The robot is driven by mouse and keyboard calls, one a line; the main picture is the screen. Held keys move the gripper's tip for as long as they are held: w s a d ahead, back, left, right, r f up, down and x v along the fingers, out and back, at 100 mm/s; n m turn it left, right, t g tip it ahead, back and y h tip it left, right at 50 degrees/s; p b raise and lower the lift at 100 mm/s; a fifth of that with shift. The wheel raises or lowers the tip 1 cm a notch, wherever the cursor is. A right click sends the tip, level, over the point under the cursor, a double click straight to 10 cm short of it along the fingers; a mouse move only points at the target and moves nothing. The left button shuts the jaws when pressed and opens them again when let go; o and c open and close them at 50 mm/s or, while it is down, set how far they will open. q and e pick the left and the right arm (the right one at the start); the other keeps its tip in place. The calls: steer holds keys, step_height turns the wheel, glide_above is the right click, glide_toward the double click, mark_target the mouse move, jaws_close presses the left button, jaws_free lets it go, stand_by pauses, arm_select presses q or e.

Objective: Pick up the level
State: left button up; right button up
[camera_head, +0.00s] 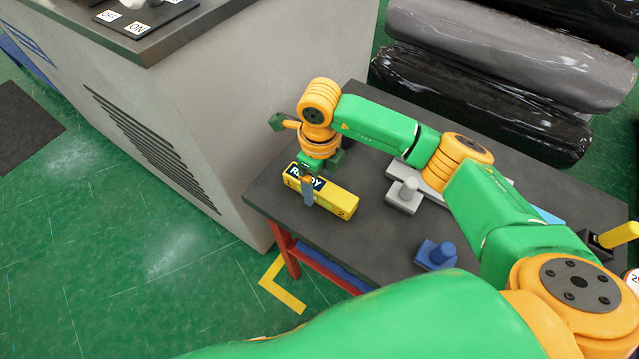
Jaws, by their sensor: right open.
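A yellow block-shaped thing (340,203) with a black label and white lettering, which looks like the level, lies on the dark table near its left end. My right gripper (308,184) reaches down over its left part. One finger shows in front of its near side; the other finger is hidden, so I cannot tell whether the jaws touch it. The jaws are open, and the yellow thing rests on the table. My left gripper is not in view.
The dark table (385,246) also holds a grey block with a peg (404,194) and a blue block with a peg (437,255). A grey cabinet (215,110) stands close on the left. Black and grey wrapped rolls (510,45) lie behind. Table front is partly clear.

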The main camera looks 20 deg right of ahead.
mark_target(320, 185)
steer(key=f, duration=0.3)
steer(key=shift+w+f, duration=0.1)
steer(key=shift+w, duration=0.15)
steer(key=shift+s, duration=0.1)
jaws_close()
steer(key=shift+r, duration=0.2)
